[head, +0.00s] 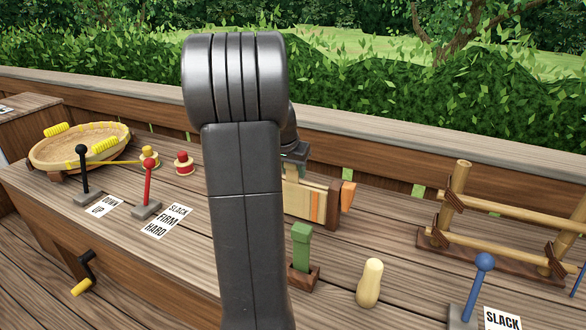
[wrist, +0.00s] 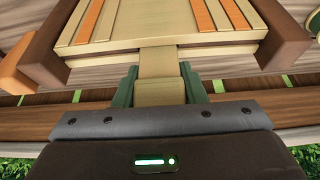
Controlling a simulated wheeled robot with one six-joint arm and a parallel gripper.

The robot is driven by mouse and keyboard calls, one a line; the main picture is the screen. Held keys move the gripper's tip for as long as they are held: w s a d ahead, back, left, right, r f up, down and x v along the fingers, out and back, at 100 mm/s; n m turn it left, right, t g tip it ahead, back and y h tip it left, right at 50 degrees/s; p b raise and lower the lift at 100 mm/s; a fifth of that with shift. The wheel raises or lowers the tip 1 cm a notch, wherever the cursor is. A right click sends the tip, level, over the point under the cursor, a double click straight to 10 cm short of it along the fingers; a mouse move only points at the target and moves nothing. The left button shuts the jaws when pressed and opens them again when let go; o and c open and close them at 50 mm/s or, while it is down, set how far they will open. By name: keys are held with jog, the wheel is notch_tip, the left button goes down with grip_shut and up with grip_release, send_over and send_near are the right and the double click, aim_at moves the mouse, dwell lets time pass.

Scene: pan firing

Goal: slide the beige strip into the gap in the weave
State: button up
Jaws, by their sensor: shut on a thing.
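My gripper (wrist: 160,90) is shut on the beige strip (wrist: 158,63), which lies between its green fingers in the wrist view. The strip's far end meets the near edge of the weave (wrist: 158,30), a panel of beige slats with a few orange ones. Whether its tip is inside the gap cannot be told. In the head view the weave (head: 302,200) stands upright on the bench, partly hidden behind my arm. My gripper (head: 294,160) is at its top edge there, and the strip shows only as a small pale piece below it.
Brown end blocks (wrist: 279,34) flank the weave. A green peg in a wooden base (head: 302,250) and a pale rounded peg (head: 370,283) stand in front. A bamboo rack (head: 500,225) and blue lever (head: 478,280) are at right. A basket (head: 80,148) and red lever (head: 149,185) are at left.

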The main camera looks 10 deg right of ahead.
jog(key=shift+f+b, duration=0.4)
jog(key=shift+f, duration=0.2)
jog(key=shift+r, duration=0.15)
jog(key=shift+r+p, duration=4.1)
jog(key=shift+r, duration=1.35)
jog(key=shift+s, duration=0.1)
